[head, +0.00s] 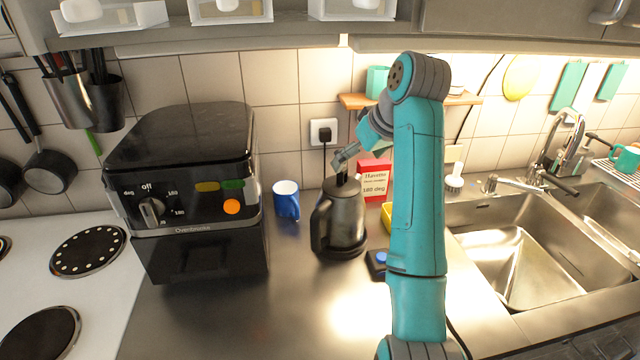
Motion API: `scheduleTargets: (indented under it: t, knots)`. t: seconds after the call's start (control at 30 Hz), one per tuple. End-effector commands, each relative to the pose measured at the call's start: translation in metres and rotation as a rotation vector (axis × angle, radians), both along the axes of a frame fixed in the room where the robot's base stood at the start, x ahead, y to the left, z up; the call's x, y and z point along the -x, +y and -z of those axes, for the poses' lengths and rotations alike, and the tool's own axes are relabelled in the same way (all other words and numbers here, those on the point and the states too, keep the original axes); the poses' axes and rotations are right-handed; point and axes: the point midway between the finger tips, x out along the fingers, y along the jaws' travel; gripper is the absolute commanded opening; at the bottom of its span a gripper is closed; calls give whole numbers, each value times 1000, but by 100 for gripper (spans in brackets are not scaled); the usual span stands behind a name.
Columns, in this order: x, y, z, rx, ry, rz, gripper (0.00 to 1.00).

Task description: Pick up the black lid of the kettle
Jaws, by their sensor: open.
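The dark kettle (343,220) stands upright on its round base on the steel counter, in the middle of the head view. Its handle is on the left side. Its black lid (342,181) is on top, with a dark knob rising from it. My gripper (339,164) is at the knob, just above the lid, and the jaws are open. The fingers are small here and partly overlap the knob, so I cannot tell whether they touch it. My teal arm comes up from the lower right and hides part of the counter and wall behind.
A black oven (185,190) stands left of the kettle, with a blue mug (286,200) between them. A red and white recipe card (375,182) stands behind on the right. The sink (510,260) is further right. A shelf (362,101) is above. Counter in front is clear.

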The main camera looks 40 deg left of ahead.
Motion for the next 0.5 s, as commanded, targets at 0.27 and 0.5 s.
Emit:
scheduleTargets:
  t: [0.27,0.5]
  knots:
    - [-6,19,32,2,0,-1,100]
    - [-10,30,45,2,1,-1,100]
